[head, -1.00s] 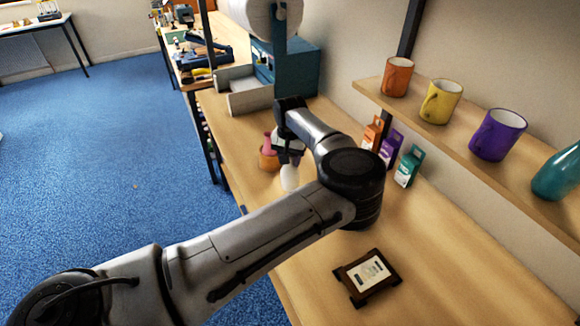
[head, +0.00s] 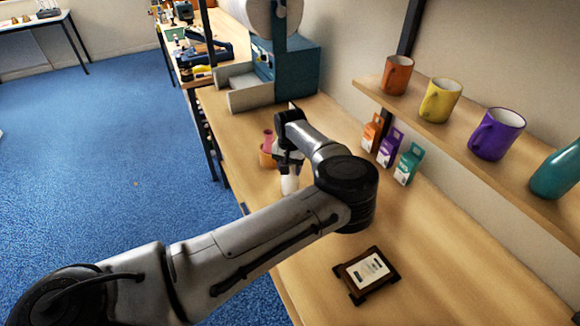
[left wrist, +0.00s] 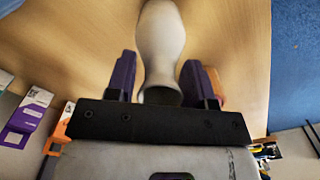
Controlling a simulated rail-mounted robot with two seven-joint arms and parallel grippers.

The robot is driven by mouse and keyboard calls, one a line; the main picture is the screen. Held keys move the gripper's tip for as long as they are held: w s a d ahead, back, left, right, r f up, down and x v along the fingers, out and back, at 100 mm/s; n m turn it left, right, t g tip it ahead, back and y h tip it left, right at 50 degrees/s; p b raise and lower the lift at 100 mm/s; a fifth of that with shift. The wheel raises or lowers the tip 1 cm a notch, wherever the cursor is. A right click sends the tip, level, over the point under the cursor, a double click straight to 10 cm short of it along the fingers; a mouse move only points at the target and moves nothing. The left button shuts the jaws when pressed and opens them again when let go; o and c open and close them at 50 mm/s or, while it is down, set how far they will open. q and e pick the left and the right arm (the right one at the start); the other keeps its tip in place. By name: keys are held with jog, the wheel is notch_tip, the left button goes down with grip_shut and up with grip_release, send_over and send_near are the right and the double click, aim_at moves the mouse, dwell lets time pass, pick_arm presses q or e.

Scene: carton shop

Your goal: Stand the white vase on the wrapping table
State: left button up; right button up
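The white vase (head: 289,184) stands out below my left gripper (head: 289,160) in the head view, over the wooden wrapping table (head: 440,250), and looks upright. Its base appears to be at the tabletop. In the left wrist view the vase (left wrist: 160,45) lies between the two purple fingers of my left gripper (left wrist: 160,75), its flared mouth towards the palm. The fingers are spread, with a narrow gap on each side of the neck. My right gripper is in neither view.
A pink and orange object (head: 267,150) stands close to the left of the vase. Small cartons (head: 408,165) line the wall side. A dark framed plaque (head: 366,272) lies nearer. A shelf with mugs (head: 440,100) overhangs the right. The front right tabletop is clear.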

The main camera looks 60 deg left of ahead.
pick_arm(q)
jog(key=shift+o, duration=1.2)
jog(key=shift+r, duration=0.1)
notch_tip(320, 180, up, 12)
jog(key=b, duration=0.1)
